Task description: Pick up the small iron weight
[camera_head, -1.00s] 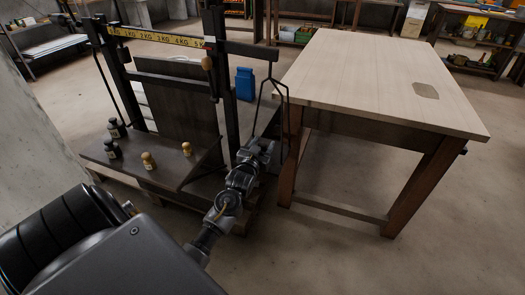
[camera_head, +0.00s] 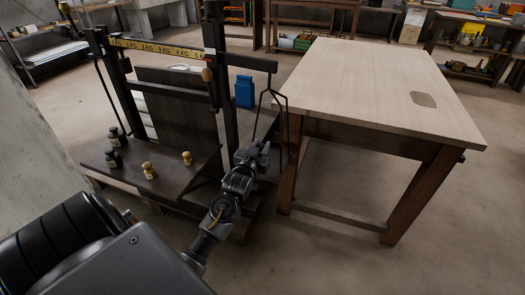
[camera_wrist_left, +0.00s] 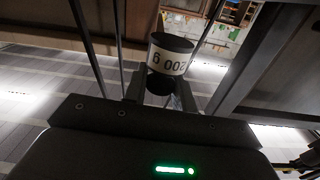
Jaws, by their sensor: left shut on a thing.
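My left gripper (camera_head: 259,152) is at the end of the arm in the middle of the head view, by the lower end of the scale's wire hanger. In the left wrist view the gripper is shut on a small iron weight (camera_wrist_left: 173,45), dark and cylindrical, with a white label whose number reads upside down. The weight is hard to make out in the head view. Two other dark weights (camera_head: 113,158) and two brass weights (camera_head: 149,170) stand on the scale's dark platform (camera_head: 175,183). My right gripper is not in view.
The beam scale (camera_head: 160,47) with its yellow marked bar stands behind the platform. The wire hanger (camera_head: 286,110) hangs from the beam's right end. A blue can (camera_head: 244,93) stands behind the scale.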

